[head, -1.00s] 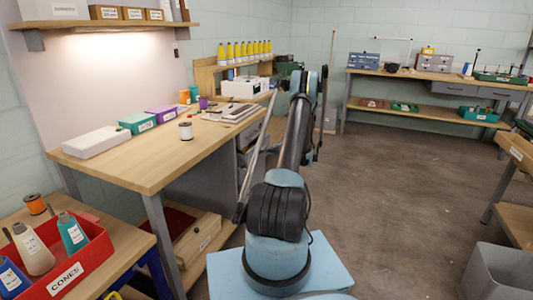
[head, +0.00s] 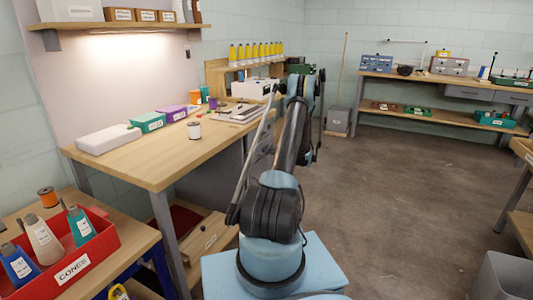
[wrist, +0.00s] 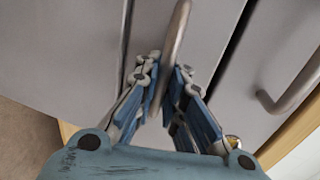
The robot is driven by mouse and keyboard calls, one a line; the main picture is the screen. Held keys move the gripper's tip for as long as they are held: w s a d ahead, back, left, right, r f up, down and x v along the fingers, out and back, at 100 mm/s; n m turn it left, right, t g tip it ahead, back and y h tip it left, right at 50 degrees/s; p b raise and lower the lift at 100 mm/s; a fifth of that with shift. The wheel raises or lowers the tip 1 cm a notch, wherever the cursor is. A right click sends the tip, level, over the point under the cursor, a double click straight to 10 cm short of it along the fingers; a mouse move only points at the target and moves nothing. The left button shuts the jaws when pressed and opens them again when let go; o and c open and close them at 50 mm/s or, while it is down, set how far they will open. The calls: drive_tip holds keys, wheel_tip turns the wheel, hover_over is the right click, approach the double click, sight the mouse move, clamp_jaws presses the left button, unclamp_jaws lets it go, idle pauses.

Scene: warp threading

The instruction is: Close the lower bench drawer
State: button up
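In the wrist view, a grey drawer front (wrist: 205,28) with a curved metal bar handle (wrist: 178,35) is in the middle. It lies farther from the wooden edge than a second grey front with its own handle (wrist: 296,88), so it looks like the lower drawer. My gripper (wrist: 165,78) has its blue fingers close on both sides of the middle handle and appears shut on it. A dark gap separates the two fronts. In the head view, the wooden-topped bench (head: 150,160) is at left; my arm hides the drawers and gripper.
A red box of cones (head: 75,262) stands on a low table at left. A wooden crate (head: 205,237) is under the bench. A grey bin (head: 503,276) is at lower right. The floor (head: 400,200) right of my arm is clear.

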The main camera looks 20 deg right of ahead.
drive_tip(key=shift+o, duration=0.3)
drive_tip(key=v, duration=1.2)
drive_tip(key=shift+s+f, duration=0.1)
